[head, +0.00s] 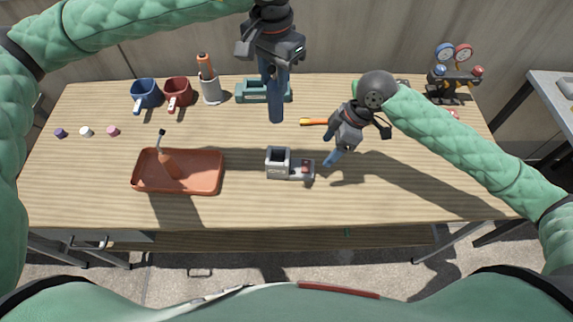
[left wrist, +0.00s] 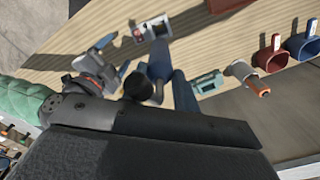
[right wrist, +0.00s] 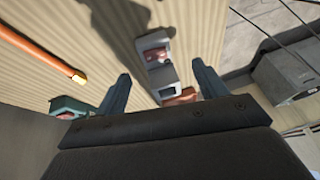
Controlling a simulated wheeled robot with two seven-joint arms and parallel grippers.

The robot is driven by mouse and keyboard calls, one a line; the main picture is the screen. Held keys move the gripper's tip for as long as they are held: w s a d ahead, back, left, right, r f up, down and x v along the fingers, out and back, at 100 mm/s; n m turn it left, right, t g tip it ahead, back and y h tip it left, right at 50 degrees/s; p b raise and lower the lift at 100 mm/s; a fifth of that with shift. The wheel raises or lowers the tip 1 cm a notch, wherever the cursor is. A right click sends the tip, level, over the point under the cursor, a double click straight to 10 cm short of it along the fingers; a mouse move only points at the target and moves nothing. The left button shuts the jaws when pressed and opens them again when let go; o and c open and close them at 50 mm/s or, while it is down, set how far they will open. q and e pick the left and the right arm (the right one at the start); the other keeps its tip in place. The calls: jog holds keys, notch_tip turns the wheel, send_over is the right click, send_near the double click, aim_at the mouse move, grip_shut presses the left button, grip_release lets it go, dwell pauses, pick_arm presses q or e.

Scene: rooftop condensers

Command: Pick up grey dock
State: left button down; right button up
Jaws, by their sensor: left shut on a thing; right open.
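The grey dock (head: 278,165) stands on the wooden table near its front middle, with a raised hollow block at its left and a low part with a red patch at its right. It also shows in the left wrist view (left wrist: 153,28) and between my fingers in the right wrist view (right wrist: 157,58). My right gripper (head: 333,158) is open and empty, just right of the dock, apart from it. My left gripper (head: 276,118) is above the table, beyond the dock, shut on a small dark thing (left wrist: 138,87), mostly hidden by the fingers.
Blue and red mugs (head: 146,92), a cup with an orange-handled tool (head: 211,90) and a teal holder (head: 250,92) stand behind. An orange tool (head: 314,122) lies near my right gripper.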

aim_at(310, 165)
jog(key=x, duration=0.3)
jog(key=w+x, duration=0.1)
jog(key=x, duration=0.7)
jog(key=shift+w+a, duration=0.15)
jog(key=c, duration=0.9)
notch_tip(310, 165, up, 9)
jog(key=shift+r, duration=0.1)
jog(key=shift+f, duration=4.3)
